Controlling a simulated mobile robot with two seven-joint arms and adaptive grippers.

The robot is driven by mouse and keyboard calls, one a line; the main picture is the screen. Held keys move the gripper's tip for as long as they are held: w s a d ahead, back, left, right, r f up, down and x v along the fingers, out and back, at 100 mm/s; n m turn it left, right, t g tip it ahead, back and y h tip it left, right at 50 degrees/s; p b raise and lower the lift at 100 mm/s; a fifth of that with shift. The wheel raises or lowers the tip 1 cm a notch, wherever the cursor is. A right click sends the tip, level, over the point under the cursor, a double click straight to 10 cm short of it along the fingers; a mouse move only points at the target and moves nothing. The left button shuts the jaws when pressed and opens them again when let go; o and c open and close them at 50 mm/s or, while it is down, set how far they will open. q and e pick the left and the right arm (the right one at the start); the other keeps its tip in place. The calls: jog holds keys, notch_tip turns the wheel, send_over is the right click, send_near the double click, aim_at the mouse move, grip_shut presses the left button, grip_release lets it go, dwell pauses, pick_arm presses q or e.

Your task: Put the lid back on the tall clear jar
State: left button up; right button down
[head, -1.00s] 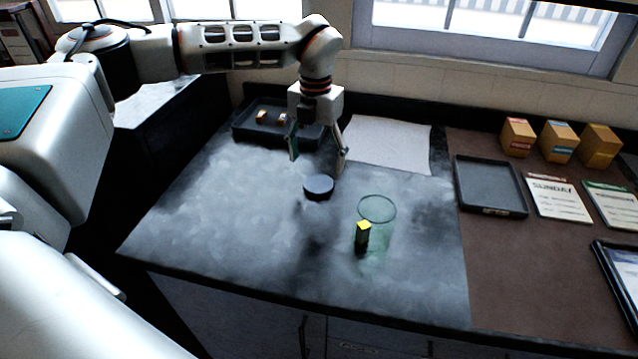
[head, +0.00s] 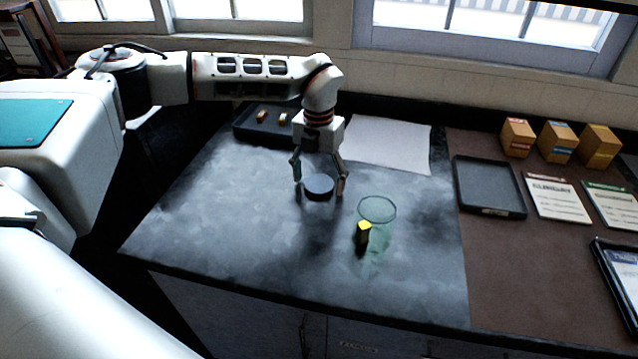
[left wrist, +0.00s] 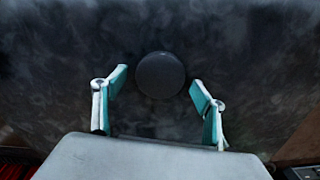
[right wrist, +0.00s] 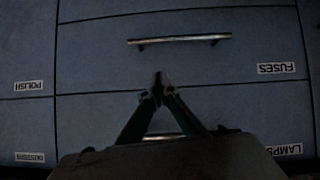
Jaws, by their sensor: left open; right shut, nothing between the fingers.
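The dark round lid (head: 319,186) lies on the grey worktop, left of and behind the tall clear jar (head: 377,211). The jar is greenish, stands upright with its top open, and a dark block with a yellow top (head: 363,233) shows at it; I cannot tell if the block is inside. My left gripper (head: 320,192) is open, pointing down, with a finger on each side of the lid. In the left wrist view the lid (left wrist: 160,75) appears between and just beyond the open fingertips (left wrist: 160,88). My right gripper (right wrist: 158,88) is shut and empty in front of drawers.
A dark tray (head: 262,137) with small blocks stands at the back left, beside a white sheet (head: 388,145). An empty dark tray (head: 490,187), cards and several boxes (head: 557,141) are on the brown right side. Labelled drawers (right wrist: 180,65) fill the right wrist view.

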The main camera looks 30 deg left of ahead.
aim_at(318, 184)
pick_arm(q)
jog(key=c, duration=0.9)
jog(key=shift+c, duration=0.2)
jog(key=shift+r, duration=0.1)
notch_tip(318, 184, up, 20)
